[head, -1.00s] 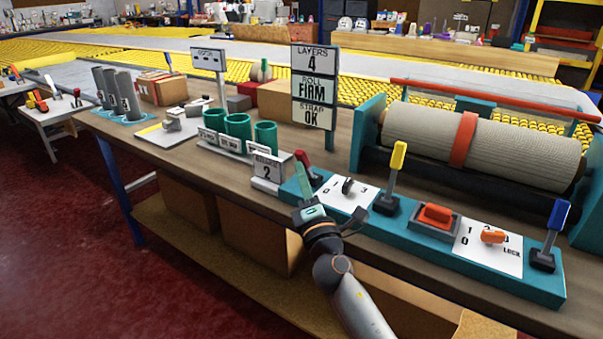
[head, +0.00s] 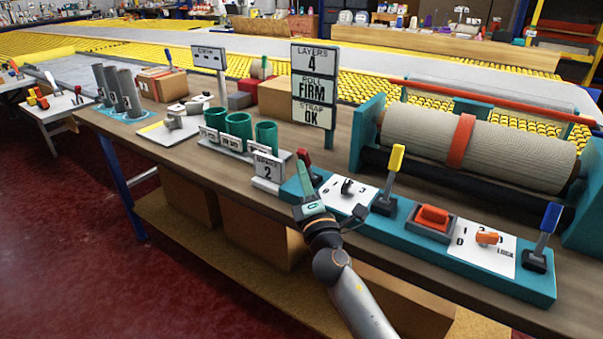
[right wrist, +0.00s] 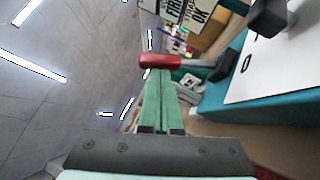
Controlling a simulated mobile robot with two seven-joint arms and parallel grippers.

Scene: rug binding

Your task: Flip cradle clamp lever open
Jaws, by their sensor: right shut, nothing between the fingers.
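A red-handled lever (head: 303,160) stands at the left end of the teal control panel (head: 407,222). A yellow-handled lever (head: 396,160) stands near the panel's middle and a blue-handled lever (head: 549,219) at its right end. I cannot read which one is the cradle clamp. My right gripper (head: 306,182) is shut and empty, in front of the red lever. In the right wrist view, the red handle (right wrist: 160,61) lies across the tips of the green fingers (right wrist: 161,75); I cannot tell whether they touch. The red lever's base is partly hidden. My left gripper is not in view.
The panel also carries a dial plate (head: 346,193), an orange rocker switch (head: 432,217) and an orange knob (head: 487,239). A rolled rug (head: 425,130) with an orange strap rests behind. A sign (head: 314,86) reads LAYERS 4, ROLL FIRM, STRAP OK. Green cups (head: 240,127) stand left.

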